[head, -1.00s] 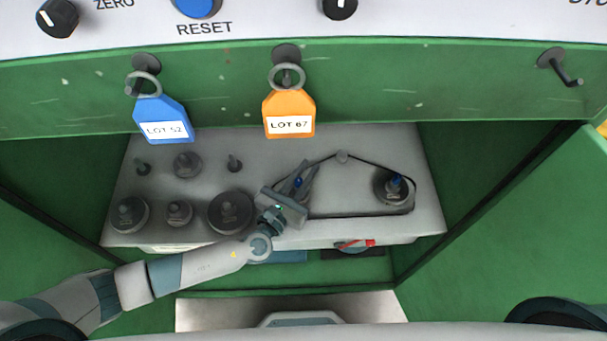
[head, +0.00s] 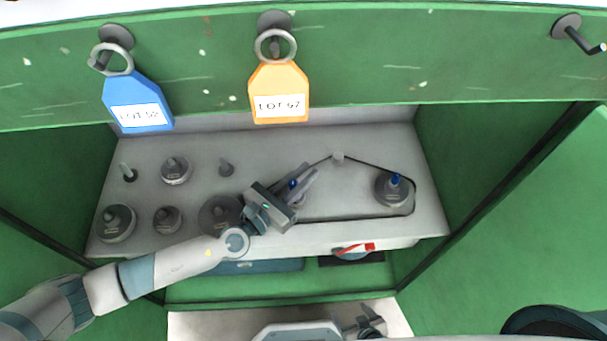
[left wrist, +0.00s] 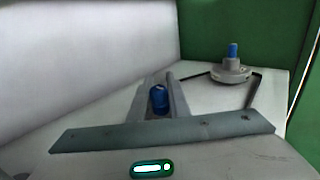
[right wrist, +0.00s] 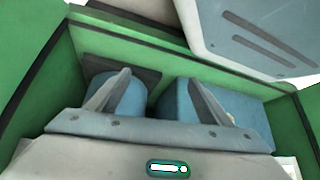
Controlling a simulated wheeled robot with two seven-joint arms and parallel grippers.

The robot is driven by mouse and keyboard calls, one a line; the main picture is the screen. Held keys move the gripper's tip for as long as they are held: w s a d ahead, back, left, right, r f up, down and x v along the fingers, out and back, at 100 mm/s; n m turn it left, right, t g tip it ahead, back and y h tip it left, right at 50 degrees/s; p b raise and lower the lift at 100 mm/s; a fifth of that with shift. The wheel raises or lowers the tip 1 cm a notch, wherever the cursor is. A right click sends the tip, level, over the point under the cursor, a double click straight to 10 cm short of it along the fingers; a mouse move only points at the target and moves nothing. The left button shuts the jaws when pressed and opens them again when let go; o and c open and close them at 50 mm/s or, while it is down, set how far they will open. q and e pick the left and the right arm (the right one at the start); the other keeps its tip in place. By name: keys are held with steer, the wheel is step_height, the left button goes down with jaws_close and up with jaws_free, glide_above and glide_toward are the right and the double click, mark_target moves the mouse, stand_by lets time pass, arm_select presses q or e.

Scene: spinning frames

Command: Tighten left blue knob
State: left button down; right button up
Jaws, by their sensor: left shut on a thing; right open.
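The left blue knob (head: 293,184) stands on the pale panel at the left end of the black belt. My left gripper (head: 302,180) reaches in from the left and is shut on this knob. In the left wrist view the knob (left wrist: 159,98) shows upright between the two fingers. The other blue knob (head: 396,180) tops a grey round hub on the right; it also shows in the left wrist view (left wrist: 233,51). My right gripper (right wrist: 165,92) is open and empty. In the head view only part of it shows, low at the bottom edge.
Several grey weights and pegs (head: 117,222) fill the panel's left half. A blue tag (head: 139,92) and an orange tag (head: 279,82) hang from the green beam above. Green walls (head: 510,200) close the sides. A red-handled part (head: 355,248) sits at the front.

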arm_select(q)
steer(key=c, duration=1.7)
jaws_free()
steer(key=shift+o, duration=0.2)
steer(key=shift+r, duration=0.1)
steer(key=shift+r, duration=0.35)
steer(key=s+d+r+p, duration=0.5)
steer(key=s+d+r, duration=0.1)
steer(key=d+r, duration=0.3)
steer(key=shift+s+d+r, duration=0.3)
steer(key=shift+r, duration=0.3)
arm_select(e)
steer(key=s+d+f+g, duration=0.2)
steer(key=s+d, duration=0.1)
steer(key=s, duration=0.5)
steer(key=s+d+f+g+h, duration=0.1)
steer(key=s+d, duration=0.3)
steer(key=s, duration=0.5)
steer(key=shift+f+g, duration=0.35)
steer(key=shift+g, duration=0.55)
steer(key=shift+s, duration=0.1)
